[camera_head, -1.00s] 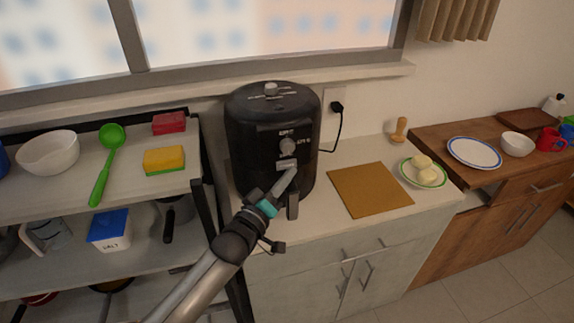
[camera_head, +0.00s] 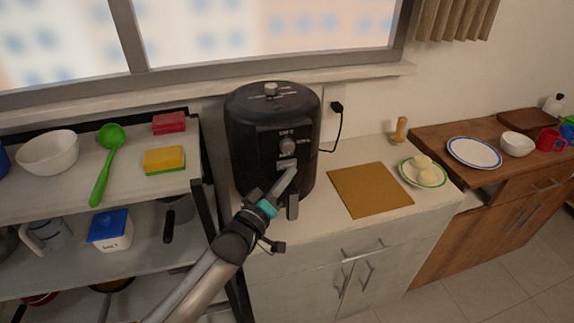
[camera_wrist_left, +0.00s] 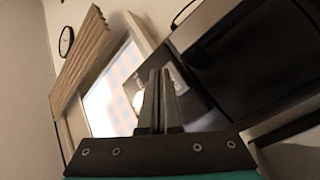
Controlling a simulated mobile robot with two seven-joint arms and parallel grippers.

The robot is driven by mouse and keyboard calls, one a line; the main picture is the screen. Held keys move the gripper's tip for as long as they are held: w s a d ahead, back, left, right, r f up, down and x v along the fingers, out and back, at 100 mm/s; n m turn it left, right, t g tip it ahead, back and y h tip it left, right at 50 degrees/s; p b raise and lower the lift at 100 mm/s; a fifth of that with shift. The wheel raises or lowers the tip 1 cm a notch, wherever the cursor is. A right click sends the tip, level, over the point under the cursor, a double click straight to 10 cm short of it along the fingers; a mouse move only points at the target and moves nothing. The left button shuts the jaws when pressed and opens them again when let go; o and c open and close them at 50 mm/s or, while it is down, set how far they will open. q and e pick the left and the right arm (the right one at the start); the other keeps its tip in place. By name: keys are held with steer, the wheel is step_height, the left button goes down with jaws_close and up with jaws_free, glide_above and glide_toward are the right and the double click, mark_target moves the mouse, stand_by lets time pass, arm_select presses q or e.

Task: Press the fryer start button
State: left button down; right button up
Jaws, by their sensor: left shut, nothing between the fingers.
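The black air fryer (camera_head: 243,150) stands on the white counter below the window. Its front panel carries a grey knob (camera_head: 287,146) with a light label strip below it. My left gripper (camera_head: 292,172) is shut and empty, with its fingertips in front of the panel just below the knob. I cannot tell whether the tips touch the panel. The start button itself cannot be made out; the fingers may cover it. In the left wrist view, the closed fingers (camera_wrist_left: 160,75) point up at the dark fryer front (camera_wrist_left: 200,75). My right gripper is not in view.
A brown board (camera_head: 370,190) lies on the counter right of the fryer, with a plate of pale food (camera_head: 423,172) beyond it. A shelf with a green ladle (camera_head: 108,160) and a yellow sponge (camera_head: 165,160) is at left. A black power cord (camera_head: 340,130) runs behind.

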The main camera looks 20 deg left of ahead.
arm_select(q)
steer(key=shift+w, duration=0.1)
steer(key=shift+w+a, duration=0.2)
steer(key=shift+w, duration=0.05)
steer(key=shift+w+a, duration=0.25)
steer(key=shift+w, duration=0.05)
stand_by(0.8)
steer(key=shift+s+d+r+p, duration=0.1)
steer(key=shift+s+d+p, duration=0.25)
steer(key=shift+s+p, duration=0.15)
steer(key=shift+s+d, duration=0.1)
steer(key=shift+s, duration=0.05)
